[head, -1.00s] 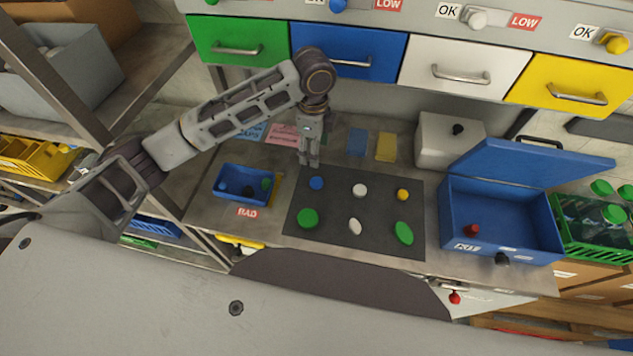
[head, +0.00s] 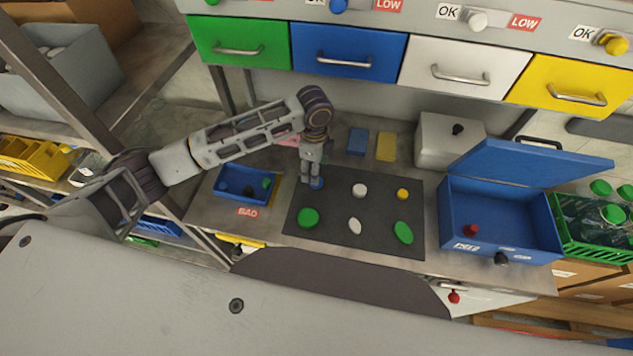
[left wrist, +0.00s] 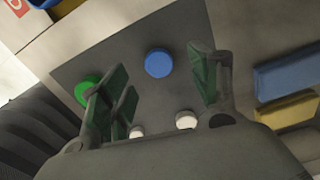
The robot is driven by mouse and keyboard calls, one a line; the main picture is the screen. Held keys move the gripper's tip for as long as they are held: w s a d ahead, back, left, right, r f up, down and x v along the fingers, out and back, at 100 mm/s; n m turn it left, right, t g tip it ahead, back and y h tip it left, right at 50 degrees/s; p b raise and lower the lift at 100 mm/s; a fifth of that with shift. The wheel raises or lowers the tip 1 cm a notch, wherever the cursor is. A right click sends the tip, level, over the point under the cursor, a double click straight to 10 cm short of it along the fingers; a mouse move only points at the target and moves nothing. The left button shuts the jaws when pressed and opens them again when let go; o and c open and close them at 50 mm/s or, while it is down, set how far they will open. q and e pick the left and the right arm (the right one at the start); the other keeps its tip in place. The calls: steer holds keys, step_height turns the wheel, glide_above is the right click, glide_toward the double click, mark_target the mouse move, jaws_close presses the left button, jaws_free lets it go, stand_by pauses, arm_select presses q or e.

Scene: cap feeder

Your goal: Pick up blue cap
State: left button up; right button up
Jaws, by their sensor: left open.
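The blue cap (head: 317,183) lies on the dark mat (head: 350,241) at its upper left, partly hidden by my left gripper (head: 311,182) in the head view. In the left wrist view the blue cap (left wrist: 158,63) shows whole, between and beyond the open fingers of my left gripper (left wrist: 160,85). The gripper is empty, and I see no contact with the cap. My right gripper is not in view.
Also on the mat are a white cap (head: 359,190), a yellow cap (head: 402,194), green caps (head: 308,217) (head: 403,232) and an off-white oval cap (head: 354,226). A blue bad bin (head: 222,190) stands left; an open blue box (head: 548,215) stands right.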

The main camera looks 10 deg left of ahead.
arm_select(q)
steer(key=shift+f, duration=0.1)
steer(key=shift+s+d+f+p, duration=0.15)
steer(key=shift+d+f+p, duration=0.05)
steer(key=shift+f, duration=0.8)
steer(key=shift+s+d+f+p, duration=0.1)
steer(key=shift+d+f+p, duration=0.1)
steer(key=shift+f, duration=1.35)
steer(key=c, duration=0.7)
